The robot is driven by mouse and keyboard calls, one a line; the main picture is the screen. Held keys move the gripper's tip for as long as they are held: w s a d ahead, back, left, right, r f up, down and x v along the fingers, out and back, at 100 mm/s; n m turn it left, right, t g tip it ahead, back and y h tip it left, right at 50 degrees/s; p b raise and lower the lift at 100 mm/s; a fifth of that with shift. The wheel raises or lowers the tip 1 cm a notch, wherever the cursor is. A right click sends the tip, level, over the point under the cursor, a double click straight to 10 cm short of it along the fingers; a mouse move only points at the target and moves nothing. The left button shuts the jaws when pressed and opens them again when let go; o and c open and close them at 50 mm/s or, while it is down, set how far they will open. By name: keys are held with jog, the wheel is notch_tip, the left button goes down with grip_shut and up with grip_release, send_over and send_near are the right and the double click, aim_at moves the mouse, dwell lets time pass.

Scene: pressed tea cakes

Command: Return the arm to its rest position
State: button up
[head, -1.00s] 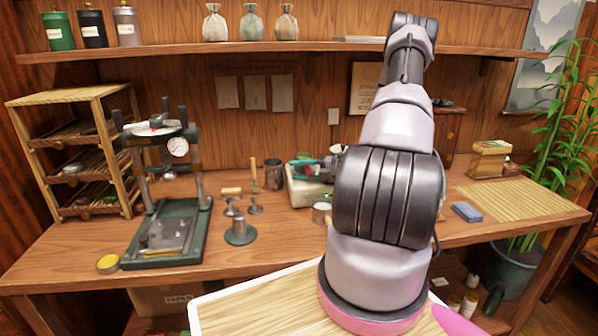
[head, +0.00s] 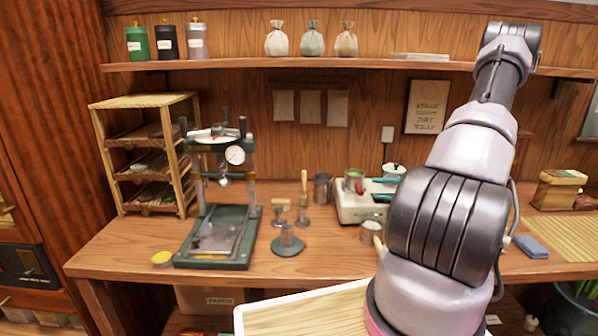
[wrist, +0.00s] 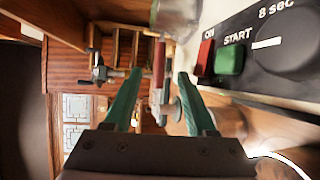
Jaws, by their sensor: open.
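My arm rises at the right of the head view, and its upper links lean back toward the shelf. My gripper shows in the wrist view (wrist: 160,98) as two teal fingers set wide apart with nothing held between them. In the head view, its teal fingertips (head: 384,189) show just left of my arm, by the white machine; the rest is hidden behind my arm. The white machine (head: 358,209) stands on the workbench (head: 335,262). Its panel with a red button (wrist: 204,57) and a green START button (wrist: 230,59) is close by the right finger.
A press (head: 217,235) stands left on the bench beside a wooden rack (head: 181,157). Small metal tools (head: 287,240) stand between press and machine. A shelf (head: 240,65) with canisters and pouches runs above.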

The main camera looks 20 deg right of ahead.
jog(key=s+a+r+n+g+h, duration=0.4)
jog(key=a+r+n+g, duration=0.5)
jog(key=a+r+n, duration=0.85)
jog(key=s+a+r+n+t+h, duration=0.2)
jog(key=s+r+n, duration=0.5)
jog(key=n, duration=0.4)
jog(key=s+a+r+n+t+h, duration=0.3)
jog(key=s+r+n, duration=0.5)
jog(key=n, duration=0.3)
jog(key=shift+s+a+r+h, duration=0.25)
jog(key=shift+r+h, duration=0.05)
jog(key=shift+d, duration=0.1)
